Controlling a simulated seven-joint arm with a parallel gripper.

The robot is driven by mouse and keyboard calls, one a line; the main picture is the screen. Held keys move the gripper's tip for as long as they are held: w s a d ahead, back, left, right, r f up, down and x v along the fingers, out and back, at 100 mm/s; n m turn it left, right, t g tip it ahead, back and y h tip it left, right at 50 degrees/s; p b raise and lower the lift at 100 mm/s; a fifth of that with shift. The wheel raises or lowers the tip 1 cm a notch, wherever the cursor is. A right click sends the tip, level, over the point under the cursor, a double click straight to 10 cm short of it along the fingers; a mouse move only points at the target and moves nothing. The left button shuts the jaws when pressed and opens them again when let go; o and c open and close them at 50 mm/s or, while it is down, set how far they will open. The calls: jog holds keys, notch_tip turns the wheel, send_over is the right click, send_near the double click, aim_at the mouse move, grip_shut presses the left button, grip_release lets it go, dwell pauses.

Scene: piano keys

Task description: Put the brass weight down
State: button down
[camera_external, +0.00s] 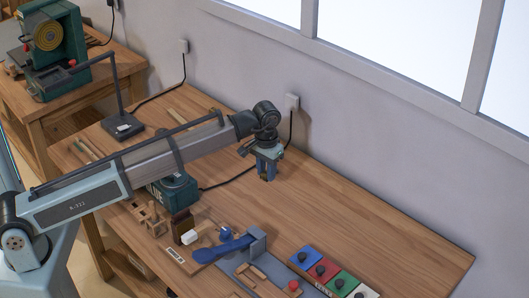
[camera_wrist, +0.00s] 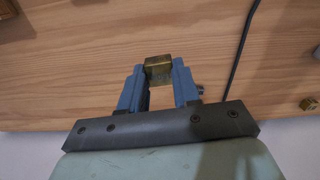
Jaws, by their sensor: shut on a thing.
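My gripper (camera_external: 266,174) hangs pointing down over the back part of the wooden workbench (camera_external: 345,205). In the wrist view its two blue fingers (camera_wrist: 159,78) are shut on a brass block, the brass weight (camera_wrist: 158,70), which sits between the fingertips. In the external view the weight cannot be made out between the fingers. I cannot tell whether it touches the bench top or hangs just above it.
A green machine (camera_external: 172,190) stands left of the gripper, with a black cable (camera_external: 225,183) nearby. A blue-handled tool (camera_external: 225,248) and coloured tiles (camera_external: 322,269) lie towards the front. A small brass piece (camera_wrist: 309,103) is at the wrist view's right edge. Bench to the right is clear.

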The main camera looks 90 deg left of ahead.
jog(key=shift+s+a+r, duration=0.1)
jog(key=shift+a+r, duration=0.15)
jog(key=s+a+n, duration=0.1)
jog(key=s+a, duration=0.3)
jog(key=a, duration=1.3)
jog(key=s+a+n, duration=0.1)
jog(key=s+a, duration=0.2)
jog(key=a, duration=1.5)
jog(key=shift+d+f+m, duration=0.1)
jog(key=shift+f+m, duration=0.65)
jog(key=shift+f, duration=1.7)
jog(key=shift+f+m, duration=0.75)
jog(key=shift+f, duration=1.7)
jog(key=c, duration=0.8)
grip_release()
jog(key=shift+f, duration=0.15)
